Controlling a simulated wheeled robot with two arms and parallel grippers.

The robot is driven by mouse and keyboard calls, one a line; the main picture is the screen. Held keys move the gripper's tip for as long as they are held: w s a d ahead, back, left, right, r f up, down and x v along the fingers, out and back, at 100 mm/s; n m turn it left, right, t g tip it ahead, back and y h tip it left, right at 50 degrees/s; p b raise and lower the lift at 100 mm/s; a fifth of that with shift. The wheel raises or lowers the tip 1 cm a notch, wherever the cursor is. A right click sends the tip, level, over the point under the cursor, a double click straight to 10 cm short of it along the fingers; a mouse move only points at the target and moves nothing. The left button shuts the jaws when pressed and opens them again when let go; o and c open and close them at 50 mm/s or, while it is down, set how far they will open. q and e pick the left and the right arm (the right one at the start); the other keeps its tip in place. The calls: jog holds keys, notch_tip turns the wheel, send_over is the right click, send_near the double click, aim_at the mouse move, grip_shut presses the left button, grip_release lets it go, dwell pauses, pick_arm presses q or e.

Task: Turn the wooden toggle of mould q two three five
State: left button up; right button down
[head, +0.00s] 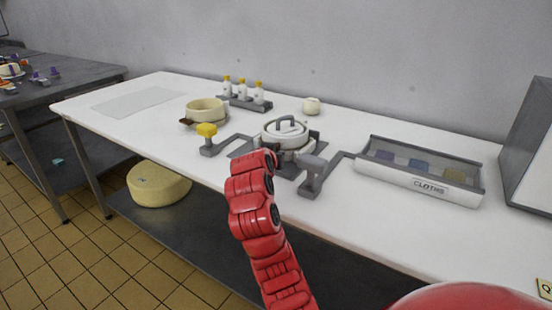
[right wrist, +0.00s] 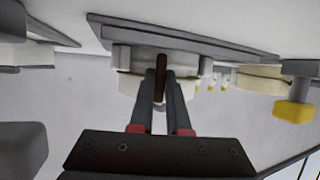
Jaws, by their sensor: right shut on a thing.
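A white round mould (head: 285,140) with a grey top handle sits on a dark grey base on the white table in the head view. The mould (right wrist: 127,88) shows upside down in the right wrist view. Its brown wooden toggle (right wrist: 160,68) stands between the fingertips of my right gripper (right wrist: 161,98), which is shut on it. In the head view my red arm reaches up to the mould's front, and its fingers and the toggle are hidden. I cannot read a number on the mould. My left gripper is not in view.
Grey cranked levers stand left and right of the mould; the left has a yellow knob (head: 206,130). A cream pot (head: 206,109) is further left. Bottles in a rack (head: 245,103) and a small white jar (head: 312,105) stand behind. A cloths tray (head: 480,193) lies right.

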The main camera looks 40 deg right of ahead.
dwell(0.5)
jog(key=c, duration=1.2)
grip_release()
jog(key=shift+o, duration=0.2)
jog(key=p+v, duration=0.1)
jog(key=v, duration=0.5)
jog(key=p+v, duration=0.6)
jog(key=v, duration=0.5)
jog(key=shift+s+p, duration=0.25)
jog(key=shift+p, duration=0.1)
jog(key=shift+a, duration=0.1)
